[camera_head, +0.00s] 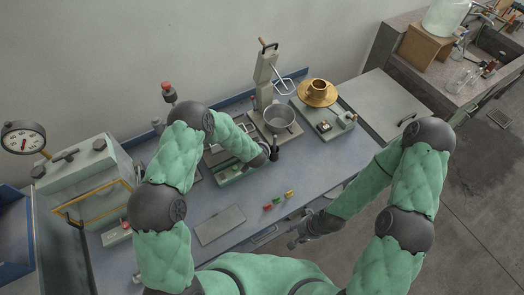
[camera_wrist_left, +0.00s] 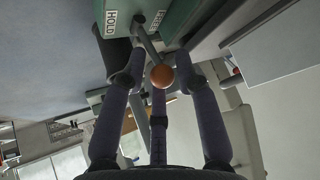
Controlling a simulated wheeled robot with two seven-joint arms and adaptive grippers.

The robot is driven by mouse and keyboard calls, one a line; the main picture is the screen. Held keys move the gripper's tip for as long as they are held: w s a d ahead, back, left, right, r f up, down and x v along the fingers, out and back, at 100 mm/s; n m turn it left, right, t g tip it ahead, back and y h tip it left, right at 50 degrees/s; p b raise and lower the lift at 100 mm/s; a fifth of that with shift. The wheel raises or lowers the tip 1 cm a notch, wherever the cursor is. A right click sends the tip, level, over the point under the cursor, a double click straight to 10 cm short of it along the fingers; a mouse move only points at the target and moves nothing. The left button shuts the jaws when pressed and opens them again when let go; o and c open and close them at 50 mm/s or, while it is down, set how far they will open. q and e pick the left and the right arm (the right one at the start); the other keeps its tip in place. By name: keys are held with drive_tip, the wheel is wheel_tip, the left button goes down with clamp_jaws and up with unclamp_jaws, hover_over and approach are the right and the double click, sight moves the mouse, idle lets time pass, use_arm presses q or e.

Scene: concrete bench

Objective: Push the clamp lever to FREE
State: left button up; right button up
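In the left wrist view an orange ball knob (camera_wrist_left: 162,76) tips a grey clamp lever (camera_wrist_left: 149,43). The lever comes from a green housing with the labels HOLD (camera_wrist_left: 113,22) and FREE (camera_wrist_left: 154,18); its rod runs between the two, partly by the FREE label. My left gripper (camera_wrist_left: 160,60) is open with its fingers around the knob, gaps showing at the sides; contact cannot be told. In the head view my left gripper (camera_head: 272,152) is at the bench near the green-based unit, and the lever is hidden. My right gripper (camera_head: 298,236) hangs at the bench's front edge; its fingers are unclear.
A flat grey plate (camera_head: 220,225) and small coloured pieces (camera_head: 278,201) lie in front. A glass-fronted case (camera_head: 95,195) stands left.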

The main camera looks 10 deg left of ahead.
use_arm(q)
drive_tip(key=shift+s+f, duration=0.1)
drive_tip(key=shift+s, duration=0.05)
drive_tip(key=v, duration=1.2)
drive_tip(key=shift+a, duration=0.1)
